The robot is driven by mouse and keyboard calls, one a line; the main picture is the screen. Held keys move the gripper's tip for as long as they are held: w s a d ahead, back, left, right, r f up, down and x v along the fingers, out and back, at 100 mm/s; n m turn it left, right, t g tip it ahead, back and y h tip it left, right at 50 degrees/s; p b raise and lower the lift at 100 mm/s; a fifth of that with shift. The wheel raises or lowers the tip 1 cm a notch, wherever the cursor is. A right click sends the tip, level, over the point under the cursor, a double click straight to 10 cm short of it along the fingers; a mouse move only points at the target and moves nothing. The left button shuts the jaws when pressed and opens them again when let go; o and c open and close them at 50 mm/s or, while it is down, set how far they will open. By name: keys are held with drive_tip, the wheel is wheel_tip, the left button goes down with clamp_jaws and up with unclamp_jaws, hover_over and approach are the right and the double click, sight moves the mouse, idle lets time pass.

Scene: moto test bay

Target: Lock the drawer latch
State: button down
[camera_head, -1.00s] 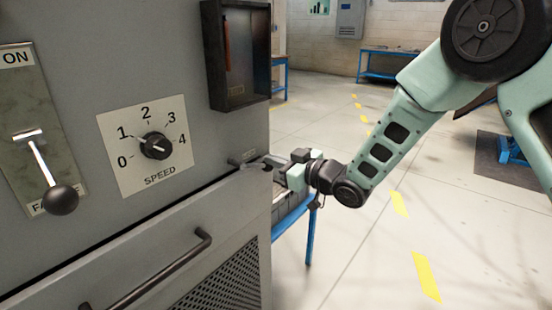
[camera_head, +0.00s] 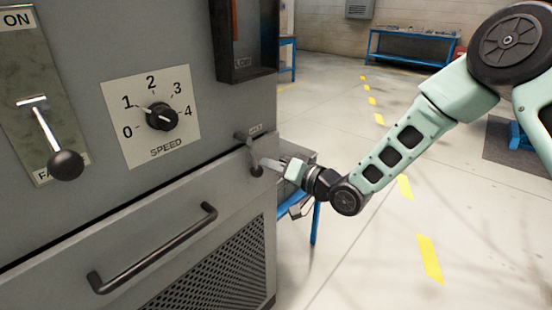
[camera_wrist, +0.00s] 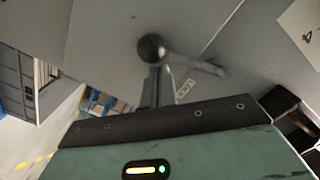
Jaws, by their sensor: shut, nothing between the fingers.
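The drawer latch (camera_head: 249,153) is a small dark lever at the right end of the grey cabinet front. It slants down from its pivot across the seam, and its round knob is over the drawer front (camera_head: 215,185). In the wrist view the latch knob (camera_wrist: 151,47) is just beyond my fingertips, with its arm running right to the pivot. The drawer appears pushed in, with a dark seam above it. My gripper (camera_head: 268,163) is shut and empty, its tip right beside the knob. I cannot tell whether they touch.
A bar handle (camera_head: 150,250) sticks out from the drawer. A speed dial (camera_head: 161,116), a lever switch (camera_head: 48,140) and an open dark box (camera_head: 247,45) are on the cabinet above. A blue-legged table (camera_head: 316,222) stands behind my gripper.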

drive_tip(key=shift+s+a+f+m, duration=0.2)
drive_tip(key=shift+s+a+m, duration=0.15)
drive_tip(key=shift+m, duration=0.25)
drive_tip(key=shift+s+a+f+m, duration=0.2)
drive_tip(key=shift+s+m, duration=0.15)
drive_tip(key=shift+m, duration=0.25)
